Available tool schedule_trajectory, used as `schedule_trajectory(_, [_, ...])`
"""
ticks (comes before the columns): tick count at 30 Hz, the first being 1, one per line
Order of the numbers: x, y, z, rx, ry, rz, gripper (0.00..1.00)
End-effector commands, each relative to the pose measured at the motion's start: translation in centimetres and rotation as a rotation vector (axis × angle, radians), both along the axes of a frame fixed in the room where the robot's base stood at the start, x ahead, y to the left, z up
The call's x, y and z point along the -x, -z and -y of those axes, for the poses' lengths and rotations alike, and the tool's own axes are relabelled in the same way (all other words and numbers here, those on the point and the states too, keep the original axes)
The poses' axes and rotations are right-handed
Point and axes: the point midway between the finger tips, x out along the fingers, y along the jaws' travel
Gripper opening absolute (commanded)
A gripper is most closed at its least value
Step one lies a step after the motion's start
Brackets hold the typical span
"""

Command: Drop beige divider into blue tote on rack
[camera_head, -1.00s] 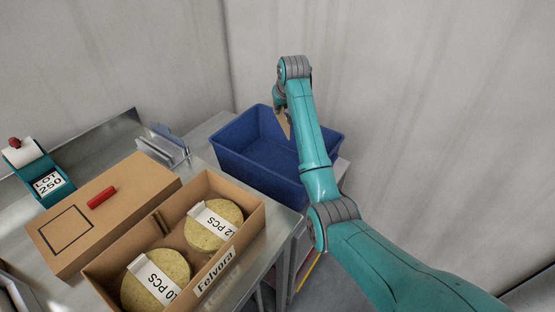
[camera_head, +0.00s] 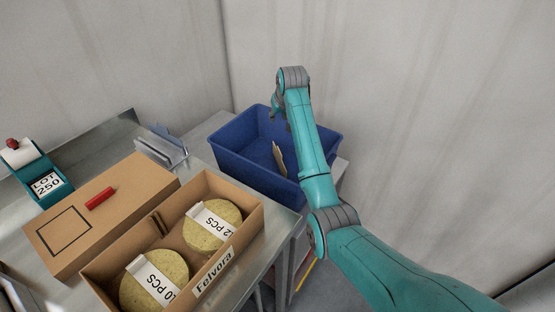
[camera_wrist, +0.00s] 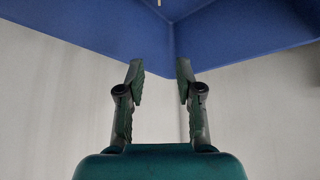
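The blue tote (camera_head: 236,150) stands on the rack to the right of the table. The thin beige divider (camera_head: 279,158) shows inside the tote's outline, tilted near its front right wall, apart from my gripper. I cannot tell whether it touches the tote. In the wrist view a small beige sliver at the top edge (camera_wrist: 159,3) may be the divider. My gripper (camera_wrist: 158,72) is open, with nothing between its fingers, and in the head view it hangs over the back of the tote, partly hidden by my arm.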

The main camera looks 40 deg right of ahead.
Motion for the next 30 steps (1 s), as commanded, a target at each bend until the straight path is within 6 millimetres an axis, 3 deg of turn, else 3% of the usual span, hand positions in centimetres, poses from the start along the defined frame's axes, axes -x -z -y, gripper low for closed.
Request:
schedule_trajectory(5, [0.5, -1.1, -0.2, 0.001, 0.000, 0.003, 0.35])
schedule_trajectory(21, [5.3, -9.0, -1.9, 0.001, 0.000, 0.003, 0.35])
schedule_trajectory(30, [6.1, -10.1, -2.1, 0.000, 0.000, 0.001, 0.35])
